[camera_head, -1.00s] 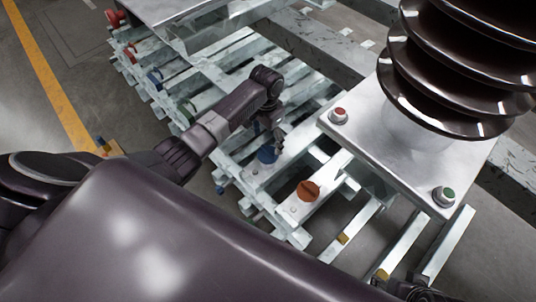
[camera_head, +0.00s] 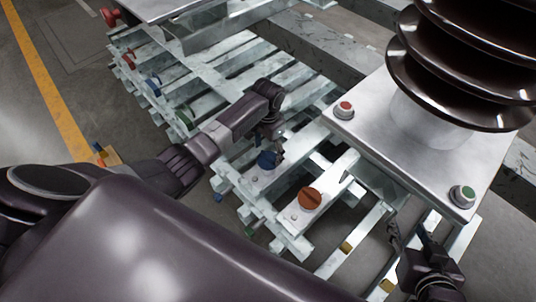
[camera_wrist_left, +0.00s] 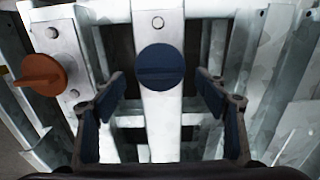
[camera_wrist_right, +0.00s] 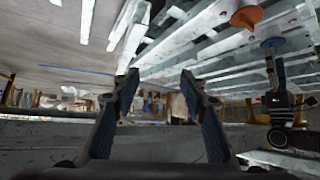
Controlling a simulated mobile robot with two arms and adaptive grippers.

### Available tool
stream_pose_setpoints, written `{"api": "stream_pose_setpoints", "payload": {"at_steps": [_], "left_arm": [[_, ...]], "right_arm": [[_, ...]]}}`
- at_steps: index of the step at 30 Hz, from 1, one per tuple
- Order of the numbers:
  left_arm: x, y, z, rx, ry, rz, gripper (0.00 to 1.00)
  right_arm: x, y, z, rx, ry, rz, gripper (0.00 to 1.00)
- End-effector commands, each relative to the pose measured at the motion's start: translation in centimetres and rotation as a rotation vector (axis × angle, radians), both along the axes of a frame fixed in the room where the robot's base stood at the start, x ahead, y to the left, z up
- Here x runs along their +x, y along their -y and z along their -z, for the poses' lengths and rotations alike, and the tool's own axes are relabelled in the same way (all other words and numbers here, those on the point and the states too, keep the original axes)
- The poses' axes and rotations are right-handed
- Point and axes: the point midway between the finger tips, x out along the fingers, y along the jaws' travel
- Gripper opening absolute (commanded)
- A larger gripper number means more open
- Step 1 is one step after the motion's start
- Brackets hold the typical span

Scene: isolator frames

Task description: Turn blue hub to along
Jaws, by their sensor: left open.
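The blue hub (camera_head: 267,160) is a round knob on a pale metal beam, partly behind my left gripper (camera_head: 275,145) in the head view. In the left wrist view the blue hub (camera_wrist_left: 161,67) is seen face-on, with its raised bar lying across the picture. My left gripper (camera_wrist_left: 163,92) is open, its fingers apart to either side and nearer the camera than the hub. No contact shows. My right gripper (camera_head: 394,235) is low at the right. In the right wrist view its fingers (camera_wrist_right: 158,85) are apart and empty. The blue hub (camera_wrist_right: 272,43) also shows there.
An orange hub (camera_head: 310,198) sits on the neighbouring beam, close to the blue one. Open gaps lie between the beams.

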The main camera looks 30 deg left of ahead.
Motion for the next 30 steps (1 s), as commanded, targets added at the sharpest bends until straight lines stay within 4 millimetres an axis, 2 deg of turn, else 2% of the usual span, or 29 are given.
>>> {"api": "stream_pose_setpoints", "payload": {"at_steps": [3, 9, 20, 30], "left_arm": [[0.0, 0.0, 0.9, 0.000, -0.001, 0.000, 0.67], [0.0, 0.0, 1.6, 0.000, 0.000, 0.000, 0.67], [0.0, 0.0, 1.7, 0.001, 0.000, 0.001, 0.67], [0.0, 0.0, 1.7, 0.001, 0.000, 0.000, 0.30]], "right_arm": [[1.3, -0.6, -1.2, 0.018, 0.079, -0.006, 0.40], [2.5, -1.1, -2.8, 0.037, 0.159, -0.011, 0.40], [2.8, -1.2, -3.2, 0.041, 0.178, -0.013, 0.40], [2.8, -1.2, -3.1, 0.040, 0.176, -0.013, 0.40]]}}
